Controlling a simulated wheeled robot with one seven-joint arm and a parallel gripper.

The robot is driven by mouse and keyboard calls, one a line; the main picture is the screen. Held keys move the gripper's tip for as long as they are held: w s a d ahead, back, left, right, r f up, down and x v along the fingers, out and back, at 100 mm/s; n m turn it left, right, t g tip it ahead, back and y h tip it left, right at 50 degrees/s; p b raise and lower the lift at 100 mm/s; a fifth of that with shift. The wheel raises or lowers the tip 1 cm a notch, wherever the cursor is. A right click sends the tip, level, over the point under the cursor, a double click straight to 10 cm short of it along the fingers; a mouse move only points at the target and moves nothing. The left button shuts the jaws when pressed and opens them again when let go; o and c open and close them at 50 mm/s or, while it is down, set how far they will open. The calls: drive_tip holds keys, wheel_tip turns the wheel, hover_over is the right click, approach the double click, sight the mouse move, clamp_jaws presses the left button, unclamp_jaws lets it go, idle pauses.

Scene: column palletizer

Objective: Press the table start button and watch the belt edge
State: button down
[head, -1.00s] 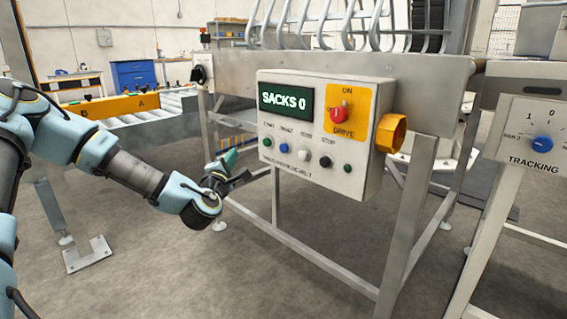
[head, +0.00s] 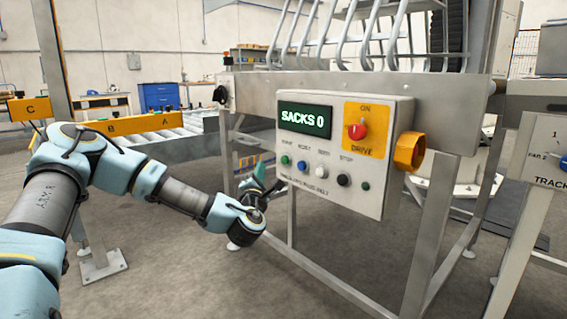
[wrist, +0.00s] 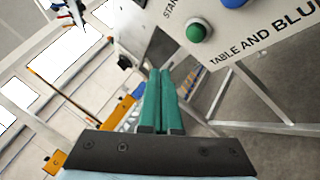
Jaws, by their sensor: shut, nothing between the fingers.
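The control box (head: 380,190) shows "SACKS 0" on its display (head: 306,119). The green start button (head: 285,160) is at the left end of its button row, and shows large in the wrist view (wrist: 197,31). My gripper (head: 270,181) is just at the box's lower left edge, below the green button. In the wrist view my gripper's green fingers (wrist: 160,73) are together and empty. Their tips are left of and below the green button, apart from it in the picture. No belt edge can be made out clearly.
Blue, white and black buttons sit right of the green one. A tracking panel (head: 548,160) stands at right. Metal frame legs (head: 434,230) stand below; open floor lies in front.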

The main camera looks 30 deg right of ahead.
drive_tip(key=shift+w+d+b, duration=0.1)
drive_tip(key=shift+w+d, duration=0.1)
drive_tip(key=shift+d, duration=0.75)
drive_tip(key=shift+w+d+b, duration=0.1)
drive_tip(key=shift+w+d, duration=0.1)
drive_tip(key=shift+d, duration=0.75)
drive_tip(key=shift+w+d+b, duration=0.1)
drive_tip(key=shift+w+d, duration=0.1)
drive_tip(key=shift+d, duration=0.75)
drive_tip(key=shift+d, duration=0.1)
drive_tip(key=shift+d, duration=0.35)
drive_tip(key=shift+w+d, duration=0.15)
drive_tip(key=shift+d, duration=0.35)
idle(0.4)
drive_tip(key=shift+a, duration=0.1)
drive_tip(key=shift+s+a, duration=0.2)
drive_tip(key=shift+a, duration=0.65)
drive_tip(key=shift+s+a, duration=0.25)
drive_tip(key=shift+a, duration=1)
drive_tip(key=shift+s+a, duration=0.25)
drive_tip(key=shift+a, duration=0.95)
